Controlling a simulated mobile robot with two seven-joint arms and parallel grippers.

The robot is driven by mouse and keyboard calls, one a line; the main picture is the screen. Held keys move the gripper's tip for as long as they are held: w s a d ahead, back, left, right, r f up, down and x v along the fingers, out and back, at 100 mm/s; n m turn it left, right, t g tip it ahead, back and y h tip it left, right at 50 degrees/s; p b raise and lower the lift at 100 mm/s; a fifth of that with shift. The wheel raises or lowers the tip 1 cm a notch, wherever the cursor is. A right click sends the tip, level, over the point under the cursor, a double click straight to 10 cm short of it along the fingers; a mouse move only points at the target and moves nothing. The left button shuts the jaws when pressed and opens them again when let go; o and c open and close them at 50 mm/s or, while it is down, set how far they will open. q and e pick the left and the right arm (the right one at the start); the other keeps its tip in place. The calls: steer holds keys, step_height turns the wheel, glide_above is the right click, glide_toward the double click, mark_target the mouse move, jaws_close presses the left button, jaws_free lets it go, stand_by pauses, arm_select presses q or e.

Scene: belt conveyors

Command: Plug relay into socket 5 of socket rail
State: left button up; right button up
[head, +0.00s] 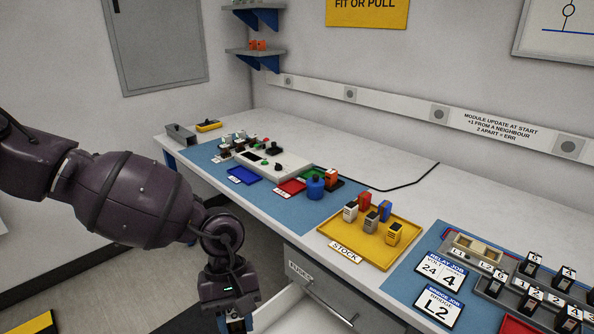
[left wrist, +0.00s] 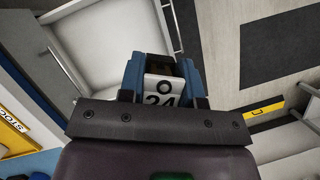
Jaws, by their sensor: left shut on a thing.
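My left gripper (head: 236,326) is low in front of the bench, at the bottom edge of the head view. In the left wrist view, the left gripper (left wrist: 163,85) has its blue fingers shut on a relay (left wrist: 160,88) with a white face marked 24 and a dark top. The relay is clear of the bench. The socket rail (head: 490,286) is on the bench at the right of the head view, far from the gripper. It carries several black numbered blocks and is cut off by the picture edge. I cannot tell which is socket 5. My right gripper is not in view.
A yellow stock tray (head: 372,258) holds several coloured modules. A relay job card (head: 441,270) reads 24 and 4; a bridge job card (head: 438,306) reads L2. A white drawer (head: 296,318) stands open under the bench. A control box (head: 272,160) sits farther back.

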arm_select(q)
steer(key=a+r+m+y+p, duration=0.1)
steer(key=a+r+m, duration=0.2)
steer(key=a, duration=0.7)
steer(key=shift+r+m, duration=0.15)
steer(key=shift+m, duration=0.15)
steer(key=shift+a, duration=0.1)
steer(key=shift+a, duration=0.1)
